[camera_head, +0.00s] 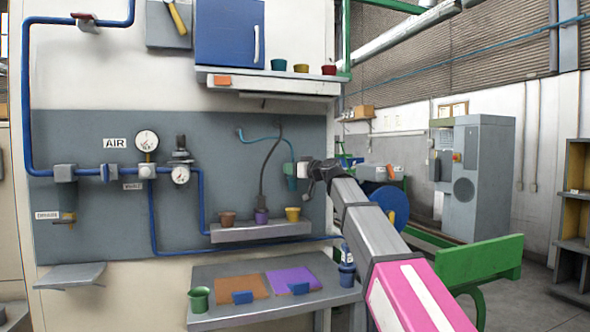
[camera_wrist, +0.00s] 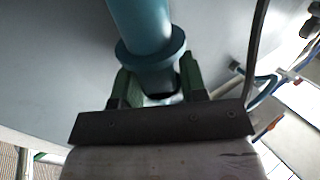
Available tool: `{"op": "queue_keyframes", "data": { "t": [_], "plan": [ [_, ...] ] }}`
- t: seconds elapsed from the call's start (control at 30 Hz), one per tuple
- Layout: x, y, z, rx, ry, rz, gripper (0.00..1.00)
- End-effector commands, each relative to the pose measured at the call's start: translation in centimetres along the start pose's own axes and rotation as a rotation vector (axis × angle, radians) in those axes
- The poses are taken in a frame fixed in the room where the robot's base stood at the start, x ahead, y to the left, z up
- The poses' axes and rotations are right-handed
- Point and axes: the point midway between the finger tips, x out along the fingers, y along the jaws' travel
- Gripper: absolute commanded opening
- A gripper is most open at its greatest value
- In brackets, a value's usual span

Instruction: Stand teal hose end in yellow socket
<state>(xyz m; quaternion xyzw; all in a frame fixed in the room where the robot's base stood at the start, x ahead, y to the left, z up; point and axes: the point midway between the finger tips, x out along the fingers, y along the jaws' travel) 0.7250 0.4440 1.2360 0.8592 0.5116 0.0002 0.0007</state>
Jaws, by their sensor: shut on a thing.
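The teal hose end (camera_head: 291,182) hangs upright in front of the grey wall panel, at the end of a thin teal hose. My gripper (camera_head: 300,172) reaches in from the right and is shut on it. In the wrist view the teal hose end (camera_wrist: 145,35), with its wide collar, sits between my green fingers (camera_wrist: 157,88). The yellow socket (camera_head: 292,214) stands at the right end of the small grey shelf, below the hose end and apart from it. The yellow socket cannot be made out in the wrist view.
A purple socket (camera_head: 261,216) with a dark hose (camera_head: 263,175) leading down to it and a brown socket (camera_head: 227,219) share the shelf (camera_head: 255,234). A blue pipe runs below. A lower table (camera_head: 240,318) holds coloured mats, blue blocks and a green cup (camera_head: 199,300).

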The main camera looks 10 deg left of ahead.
Motion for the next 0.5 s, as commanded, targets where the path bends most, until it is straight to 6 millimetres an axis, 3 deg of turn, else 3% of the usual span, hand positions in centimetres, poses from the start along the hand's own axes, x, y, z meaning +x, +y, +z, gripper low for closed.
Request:
{"op": "queue_keyframes", "data": {
  "t": [0.5],
  "plan": [
    [0.0, 0.0, 3.3, 0.001, -0.001, 0.0, 0.14]
  ]
}}
